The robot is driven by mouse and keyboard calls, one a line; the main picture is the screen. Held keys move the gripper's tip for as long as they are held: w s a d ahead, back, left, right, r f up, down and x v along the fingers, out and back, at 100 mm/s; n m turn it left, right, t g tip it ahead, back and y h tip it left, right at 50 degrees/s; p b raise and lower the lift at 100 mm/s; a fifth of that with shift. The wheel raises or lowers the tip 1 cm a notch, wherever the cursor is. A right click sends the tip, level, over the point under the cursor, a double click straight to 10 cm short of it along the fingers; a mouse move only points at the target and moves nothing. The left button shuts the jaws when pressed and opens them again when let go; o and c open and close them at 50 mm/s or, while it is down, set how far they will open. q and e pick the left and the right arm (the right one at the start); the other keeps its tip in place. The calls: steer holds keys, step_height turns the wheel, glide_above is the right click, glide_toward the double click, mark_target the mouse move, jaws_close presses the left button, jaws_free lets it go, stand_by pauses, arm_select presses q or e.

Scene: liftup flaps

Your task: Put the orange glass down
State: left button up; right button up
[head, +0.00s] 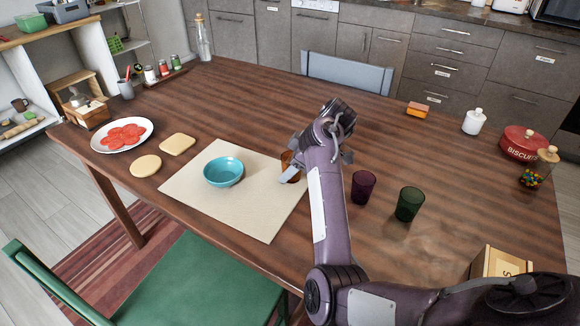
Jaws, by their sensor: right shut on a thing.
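The orange glass (286,160) shows in the head view at the right side of the beige placemat, mostly hidden behind my right arm and gripper. My right gripper (290,172) is shut on the orange glass, which looks upright. I cannot tell whether its base touches the placemat (235,217). A turquoise bowl (223,171) stands on the placemat to the left of the glass. My left gripper does not show.
A purple glass (363,187) and a green glass (409,204) stand right of my right arm. A plate of red slices (123,135) and two pale boards (146,166) lie at left. The wooden table (240,105) is clear behind the placemat. A green chair (185,285) stands in front.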

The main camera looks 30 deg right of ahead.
steer(key=shift+f, duration=0.2)
steer(key=o, duration=1)
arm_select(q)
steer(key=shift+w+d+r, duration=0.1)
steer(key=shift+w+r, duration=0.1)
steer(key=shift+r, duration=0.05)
arm_select(e)
steer(key=shift+r, duration=0.15)
steer(key=shift+s+d+r, duration=0.1)
steer(key=shift+d+r, duration=0.05)
steer(key=shift+r, duration=0.2)
steer(key=p+v, duration=0.2)
steer(key=v, duration=0.3)
steer(key=shift+r, duration=0.15)
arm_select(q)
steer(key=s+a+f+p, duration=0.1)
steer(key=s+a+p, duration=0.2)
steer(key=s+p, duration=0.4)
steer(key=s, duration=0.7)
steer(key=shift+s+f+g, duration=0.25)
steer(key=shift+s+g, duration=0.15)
arm_select(e)
steer(key=v, duration=0.6)
steer(key=shift+d, duration=0.1)
